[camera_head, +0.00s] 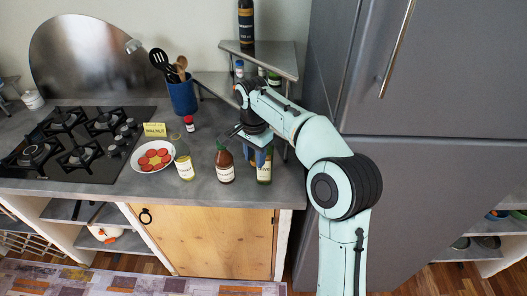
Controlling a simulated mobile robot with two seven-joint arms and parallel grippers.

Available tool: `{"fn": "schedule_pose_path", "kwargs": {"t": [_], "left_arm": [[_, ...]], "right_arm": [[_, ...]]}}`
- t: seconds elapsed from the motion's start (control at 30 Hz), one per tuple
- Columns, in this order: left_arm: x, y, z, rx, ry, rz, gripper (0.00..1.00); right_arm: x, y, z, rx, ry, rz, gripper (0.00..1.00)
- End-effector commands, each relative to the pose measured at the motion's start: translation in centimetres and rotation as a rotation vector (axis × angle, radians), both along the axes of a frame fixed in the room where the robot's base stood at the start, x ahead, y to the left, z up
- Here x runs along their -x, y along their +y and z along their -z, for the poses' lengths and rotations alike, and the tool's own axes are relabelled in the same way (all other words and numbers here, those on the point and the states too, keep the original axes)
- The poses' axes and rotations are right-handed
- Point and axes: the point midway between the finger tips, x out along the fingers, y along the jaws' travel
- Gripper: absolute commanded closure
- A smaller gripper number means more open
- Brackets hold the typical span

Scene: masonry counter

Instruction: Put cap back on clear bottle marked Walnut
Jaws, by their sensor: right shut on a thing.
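The clear bottle (184,165) with pale yellow contents and a light label stands upright near the counter's front edge, right of the plate. My right gripper (227,137) is to the right of the clear bottle, above or beside the top of a red-brown bottle (225,165). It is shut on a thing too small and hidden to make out. No loose cap shows clearly on the counter. My left gripper is not in view.
A white plate (136,165) with red slices, a small red jar (189,123), a blue utensil holder (182,97) and a black hob (72,145) are nearby. A grey fridge (430,120) borders the right.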

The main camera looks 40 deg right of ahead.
Motion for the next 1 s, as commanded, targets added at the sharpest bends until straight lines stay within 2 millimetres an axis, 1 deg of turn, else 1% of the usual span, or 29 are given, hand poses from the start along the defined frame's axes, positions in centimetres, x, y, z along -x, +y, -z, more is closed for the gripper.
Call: {"fn": "schedule_pose_path", "kwargs": {"t": [0.03, 0.17, 0.27, 0.3, 0.33, 0.4, 0.5, 0.6, 0.73, 0.83, 1.0], "left_arm": [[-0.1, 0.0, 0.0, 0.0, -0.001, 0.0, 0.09], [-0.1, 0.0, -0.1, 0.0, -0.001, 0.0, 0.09], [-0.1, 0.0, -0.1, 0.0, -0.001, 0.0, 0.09], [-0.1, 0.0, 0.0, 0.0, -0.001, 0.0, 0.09], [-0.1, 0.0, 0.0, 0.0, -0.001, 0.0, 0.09], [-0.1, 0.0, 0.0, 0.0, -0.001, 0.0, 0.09], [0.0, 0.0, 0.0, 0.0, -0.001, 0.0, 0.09], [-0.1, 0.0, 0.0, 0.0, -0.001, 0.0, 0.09], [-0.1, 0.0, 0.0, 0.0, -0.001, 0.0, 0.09], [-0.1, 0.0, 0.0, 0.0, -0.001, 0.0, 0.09], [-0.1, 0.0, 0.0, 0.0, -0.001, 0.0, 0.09]], "right_arm": [[-0.3, 0.7, 1.1, -0.001, 0.005, -0.053, 0.94], [-1.0, 2.5, 4.3, -0.001, 0.006, -0.231, 0.94], [-1.3, 4.7, 7.8, -0.002, 0.008, -0.424, 0.94], [-1.3, 5.8, 9.4, -0.003, 0.01, -0.516, 0.94], [-1.3, 6.6, 10.6, -0.002, 0.009, -0.587, 0.94], [-0.9, 8.8, 13.5, -0.002, 0.01, -0.769, 0.94], [0.1, 11.9, 17.2, -0.002, 0.009, -1.015, 0.94], [1.1, 14.1, 19.7, 0.0, 0.005, -1.198, 0.94], [2.0, 15.6, 21.3, 0.004, 0.002, -1.33, 0.94], [2.2, 16.0, 21.7, 0.007, -0.001, -1.363, 0.94], [2.2, 16.0, 21.7, 0.007, -0.001, -1.365, 0.94]]}}
